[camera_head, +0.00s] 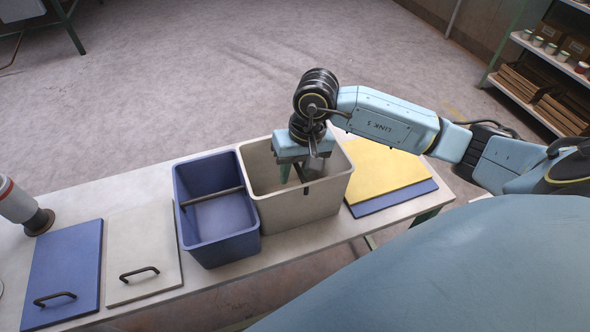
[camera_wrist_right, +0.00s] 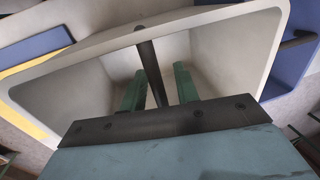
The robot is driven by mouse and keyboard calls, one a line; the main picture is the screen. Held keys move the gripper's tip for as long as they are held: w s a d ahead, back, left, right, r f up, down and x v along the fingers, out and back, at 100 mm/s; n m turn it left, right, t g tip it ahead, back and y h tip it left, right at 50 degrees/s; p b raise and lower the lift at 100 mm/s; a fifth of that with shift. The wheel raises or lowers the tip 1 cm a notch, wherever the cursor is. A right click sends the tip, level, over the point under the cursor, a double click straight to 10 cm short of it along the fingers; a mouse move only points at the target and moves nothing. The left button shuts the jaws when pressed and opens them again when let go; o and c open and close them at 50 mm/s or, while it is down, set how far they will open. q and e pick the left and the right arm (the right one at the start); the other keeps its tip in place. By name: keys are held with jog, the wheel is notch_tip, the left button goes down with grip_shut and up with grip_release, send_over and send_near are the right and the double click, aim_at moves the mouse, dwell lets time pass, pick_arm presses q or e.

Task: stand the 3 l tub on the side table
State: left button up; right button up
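A beige open tub (camera_head: 300,211) stands on the long pale table (camera_head: 300,252), with a blue open tub (camera_head: 228,250) close against its left side. Each has a dark crossbar. No volume mark is readable on either. My right gripper (camera_head: 294,177) reaches down into the beige tub. In the right wrist view its green fingers (camera_wrist_right: 158,92) are apart, one on each side of the beige tub's dark bar (camera_wrist_right: 152,68), with gaps to it. The beige tub (camera_wrist_right: 75,87) rests on the table. My left gripper is not in view. I cannot tell which surface is the side table.
A blue lid (camera_head: 68,262) and a beige lid (camera_head: 140,240) with dark handles lie at the left. A grey-white cylindrical object (camera_head: 18,203) is at the left edge. A yellow panel (camera_head: 385,168) lies on a blue one at the right. Shelves (camera_head: 535,90) stand far right.

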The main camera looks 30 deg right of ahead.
jog(key=shift+r, duration=0.15)
notch_tip(320, 180, up, 12)
jog(key=d, duration=0.2)
jog(key=shift+s+d+p, duration=0.15)
jog(key=shift+s+p, duration=0.1)
jog(key=shift+p, duration=0.05)
